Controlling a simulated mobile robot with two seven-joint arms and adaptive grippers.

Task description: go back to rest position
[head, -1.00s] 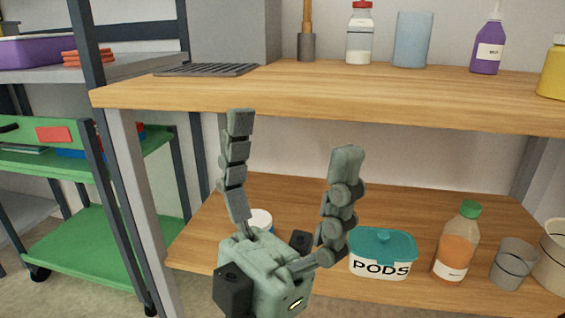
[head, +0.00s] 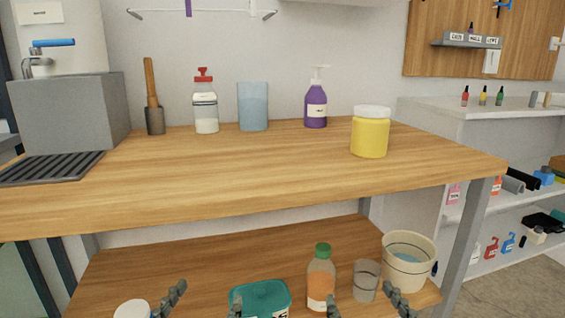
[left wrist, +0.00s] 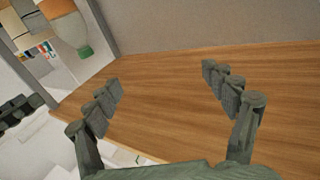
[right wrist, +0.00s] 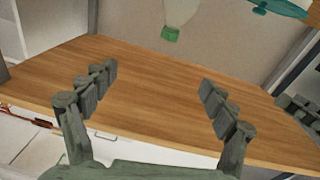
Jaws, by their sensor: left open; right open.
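My left gripper (head: 204,302) shows at the bottom edge of the head view, in front of the lower shelf, with its fingers spread. In the left wrist view, the left gripper (left wrist: 165,85) is open and empty over a wooden surface. My right gripper (head: 366,304) is at the bottom edge, to the right, also spread. In the right wrist view, the right gripper (right wrist: 160,80) is open with nothing between its fingers. The palms are cut off in the head view.
The lower shelf holds a teal-lidded tub (head: 260,295), an orange bottle (head: 320,280), a grey cup (head: 366,275) and a beige bucket (head: 408,262). The upper wooden shelf (head: 250,175) holds a yellow jar (head: 370,135) and several bottles. Its front middle is clear.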

